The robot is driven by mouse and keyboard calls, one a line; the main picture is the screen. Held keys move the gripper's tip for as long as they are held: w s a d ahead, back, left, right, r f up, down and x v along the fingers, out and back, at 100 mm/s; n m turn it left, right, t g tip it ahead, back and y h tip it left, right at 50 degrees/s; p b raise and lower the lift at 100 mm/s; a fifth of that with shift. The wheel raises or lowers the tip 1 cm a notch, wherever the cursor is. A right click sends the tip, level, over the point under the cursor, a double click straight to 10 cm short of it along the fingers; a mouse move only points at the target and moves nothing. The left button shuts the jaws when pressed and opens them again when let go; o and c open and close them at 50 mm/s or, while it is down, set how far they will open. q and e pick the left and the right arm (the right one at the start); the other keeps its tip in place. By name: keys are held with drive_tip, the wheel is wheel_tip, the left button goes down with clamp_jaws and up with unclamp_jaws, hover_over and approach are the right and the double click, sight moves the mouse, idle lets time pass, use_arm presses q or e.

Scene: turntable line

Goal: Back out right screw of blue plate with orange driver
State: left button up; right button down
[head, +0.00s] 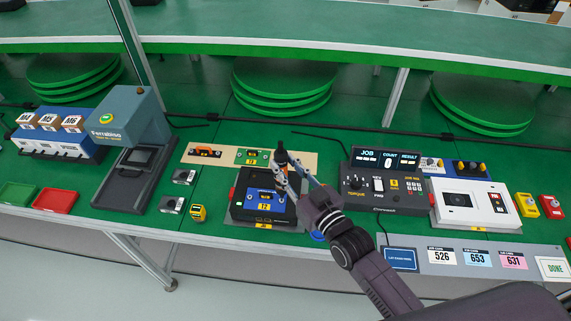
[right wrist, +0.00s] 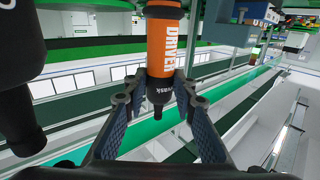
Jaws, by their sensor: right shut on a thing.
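The blue plate (head: 264,204), marked 12, lies in a black fixture (head: 238,212) on the green bench, left of centre in the head view. My right gripper (head: 288,177) is over the plate's right side, shut on the orange driver (head: 281,161). The driver stands about upright over the plate's right part. In the right wrist view the orange driver (right wrist: 163,48), with its black lower end, is between the two fingers of my right gripper (right wrist: 158,90). The gripper hides the driver's tip and the right screw, so contact cannot be told. My left gripper is not in view.
A black control box (head: 378,184) with JOB, COUNT and RESULT displays stands right of the fixture. Number cards (head: 441,257) lie front right.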

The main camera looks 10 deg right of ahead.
sight(282, 149)
drive_tip(key=shift+r+p, duration=1.8)
drive_tip(key=shift+r, duration=0.65)
